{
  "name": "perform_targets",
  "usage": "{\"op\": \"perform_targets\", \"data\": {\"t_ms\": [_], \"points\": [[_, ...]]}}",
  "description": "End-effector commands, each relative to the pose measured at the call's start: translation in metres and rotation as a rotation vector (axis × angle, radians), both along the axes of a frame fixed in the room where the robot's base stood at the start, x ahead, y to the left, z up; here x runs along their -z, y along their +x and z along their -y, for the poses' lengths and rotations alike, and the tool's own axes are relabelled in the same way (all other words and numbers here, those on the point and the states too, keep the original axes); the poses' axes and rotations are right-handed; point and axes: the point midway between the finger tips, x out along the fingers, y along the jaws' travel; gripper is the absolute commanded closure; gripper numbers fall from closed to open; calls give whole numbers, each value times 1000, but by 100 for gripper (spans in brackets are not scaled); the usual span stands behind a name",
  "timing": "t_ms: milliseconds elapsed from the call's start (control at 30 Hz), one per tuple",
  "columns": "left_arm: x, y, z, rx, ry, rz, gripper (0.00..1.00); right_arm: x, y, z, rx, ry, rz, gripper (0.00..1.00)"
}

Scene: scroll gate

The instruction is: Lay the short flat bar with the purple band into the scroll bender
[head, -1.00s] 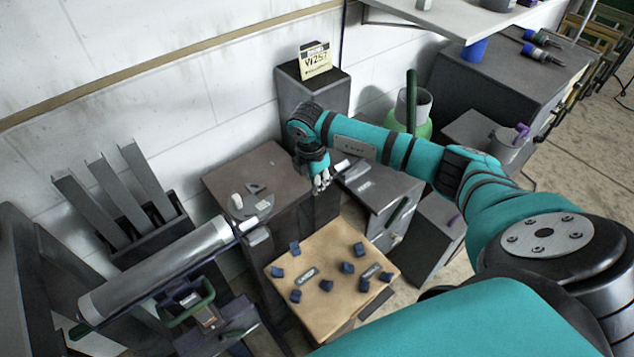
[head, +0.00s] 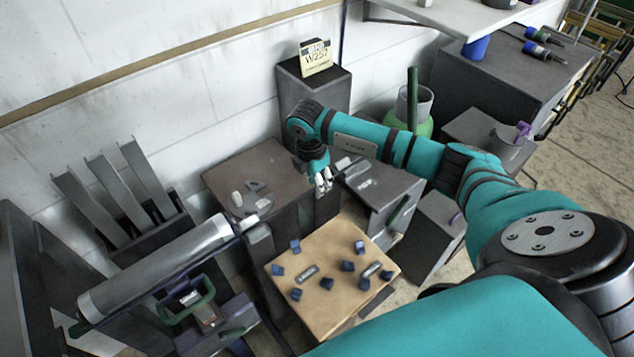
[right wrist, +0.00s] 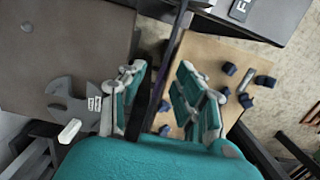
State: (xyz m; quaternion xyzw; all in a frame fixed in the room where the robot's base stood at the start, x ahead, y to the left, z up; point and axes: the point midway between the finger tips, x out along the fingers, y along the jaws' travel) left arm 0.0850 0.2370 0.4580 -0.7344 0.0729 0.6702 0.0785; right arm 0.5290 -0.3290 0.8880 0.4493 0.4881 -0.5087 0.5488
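The scroll bender is a grey disc with a curved former (head: 256,197) on the brown bench top. It also shows at the left of the right wrist view (right wrist: 72,104). My right gripper (head: 323,182) points down just right of this bench, apart from the bender. In the right wrist view a narrow dark bar with a purple tint (right wrist: 168,68) runs lengthwise between my right gripper's fingers (right wrist: 160,88). The gripper appears shut on it, though the contact is partly hidden. My left gripper is not in view.
A wooden-topped table (head: 325,297) with several small blue blocks stands in front. A low grey bench (head: 385,185) is right of my gripper. A dark pedestal with a sign (head: 317,57) stands behind. A cup (head: 507,147) holds a purple-marked piece. A large roller (head: 155,268) is at left.

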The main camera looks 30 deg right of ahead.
Motion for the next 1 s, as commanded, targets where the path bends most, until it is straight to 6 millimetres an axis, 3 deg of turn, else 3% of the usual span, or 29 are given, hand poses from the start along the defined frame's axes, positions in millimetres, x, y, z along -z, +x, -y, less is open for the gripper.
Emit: {"op": "perform_targets", "data": {"t_ms": [500,700,1000], "points": [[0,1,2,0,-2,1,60,-98,1,-12,0,1,4,67],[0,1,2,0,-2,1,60,-112,0,-14,0,0,1,67],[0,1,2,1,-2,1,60,-112,0,-14,0,0,0,67]]}}
